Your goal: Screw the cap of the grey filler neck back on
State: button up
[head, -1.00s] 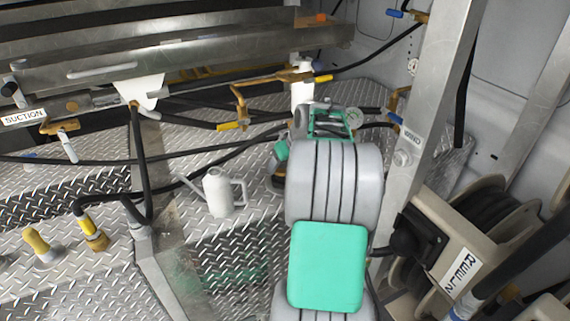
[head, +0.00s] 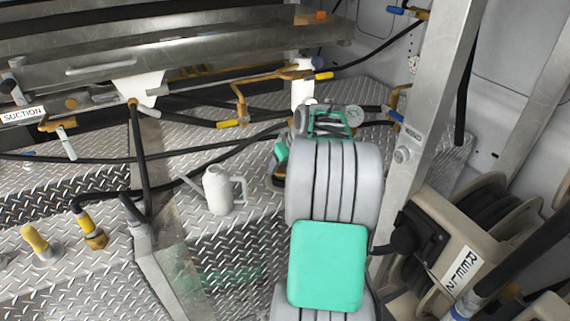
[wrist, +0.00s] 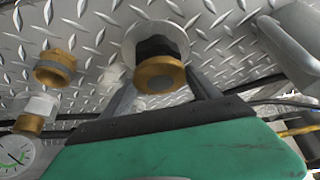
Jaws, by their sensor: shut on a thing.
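In the wrist view a brass cap (wrist: 160,77) sits between the two grey fingers of my gripper (wrist: 164,85), which is shut on it. Right behind the cap is a dark neck (wrist: 157,46) rising from a round pale flange (wrist: 130,42) on the diamond-plate deck. The cap looks in line with the neck. I cannot tell whether its thread is engaged. In the head view my own arm hides the cap and neck; only the green hand part (head: 330,122) shows beyond it.
In the wrist view, another brass fitting (wrist: 54,68), a brass-and-white fitting (wrist: 32,113) and a gauge (wrist: 14,155) are at the left. A white watering can (head: 219,190) stands left of my arm. A hose reel (head: 440,240) and metal post (head: 425,130) are at the right.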

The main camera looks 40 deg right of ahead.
dwell(0.3)
jog(key=shift+w+a+f+m+h+b, duration=0.15)
jog(key=shift+m+h+b, duration=0.15)
jog(key=shift+m+b, duration=0.25)
jog(key=shift+a+f+m+h+b, duration=0.1)
jog(key=shift+m+h+b, duration=0.2)
jog(key=shift+m, duration=0.35)
jog(key=shift+a+r+m+g+h, duration=0.1)
jog(key=shift+m+g+h, duration=0.3)
jog(key=shift+m, duration=0.4)
jog(key=shift+r+m+h, duration=0.15)
jog(key=shift+m+h, duration=0.15)
jog(key=shift+m, duration=0.3)
jog(key=shift+w+a+m+g+h, duration=0.15)
jog(key=shift+m+g+h, duration=0.3)
jog(key=shift+m, duration=0.45)
jog(key=shift+w+r+m+g+h+p, duration=0.1)
jog(key=shift+m+g+h+p, duration=0.25)
jog(key=shift+m, duration=0.55)
jog(key=shift+m+g, duration=0.4)
jog(key=shift+m, duration=0.4)
